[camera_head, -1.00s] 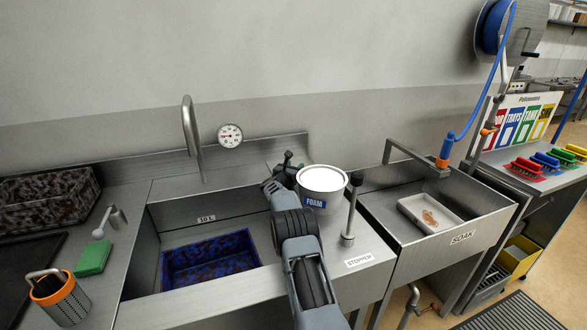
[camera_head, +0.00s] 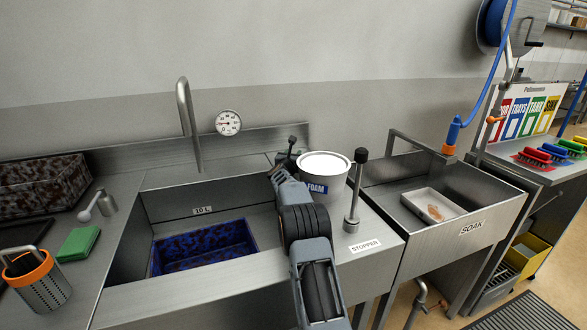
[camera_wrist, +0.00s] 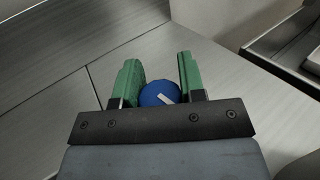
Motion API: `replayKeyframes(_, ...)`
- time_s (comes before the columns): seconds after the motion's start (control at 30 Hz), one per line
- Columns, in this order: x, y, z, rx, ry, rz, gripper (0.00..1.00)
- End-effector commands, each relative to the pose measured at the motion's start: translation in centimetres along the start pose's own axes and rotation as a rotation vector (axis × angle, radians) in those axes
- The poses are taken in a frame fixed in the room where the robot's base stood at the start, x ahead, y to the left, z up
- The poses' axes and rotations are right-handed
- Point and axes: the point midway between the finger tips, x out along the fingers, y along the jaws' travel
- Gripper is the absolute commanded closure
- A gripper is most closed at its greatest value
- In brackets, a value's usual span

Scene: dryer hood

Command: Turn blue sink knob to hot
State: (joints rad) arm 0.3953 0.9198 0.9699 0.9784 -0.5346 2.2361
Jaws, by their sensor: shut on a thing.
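The blue sink knob (camera_wrist: 160,94) shows in the wrist view as a round blue cap with a white mark pointing down and to the right. My gripper (camera_wrist: 160,80) has its green fingers on both sides of the knob and is shut on it. In the head view my gripper (camera_head: 286,160) is at the back right of the sink, just left of the FOAM can, partly covered by my arm. The knob is hidden there. A curved steel faucet (camera_head: 187,120) and a round dial gauge (camera_head: 228,122) stand behind the sink.
The FOAM can (camera_head: 323,178) is close to my gripper's right. An upright stopper lever (camera_head: 355,195) stands right of it. A blue speckled tray (camera_head: 203,245) lies in the sink. The SOAK basin (camera_head: 475,215) is further right.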

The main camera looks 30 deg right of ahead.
Motion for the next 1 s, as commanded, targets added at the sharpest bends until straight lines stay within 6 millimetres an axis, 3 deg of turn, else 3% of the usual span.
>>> replayKeyframes(0.6,-0.11,0.12,0.25,-0.002,-0.002,0.070,0.87)
replayKeyframes(0.63,-0.11,0.12,0.25,-0.002,-0.002,0.070,0.60)
replayKeyframes(0.87,-0.06,0.00,0.16,-0.002,-0.001,0.068,0.38)
replayKeyframes(1.0,-0.05,-0.04,0.12,-0.002,0.000,0.067,0.37)
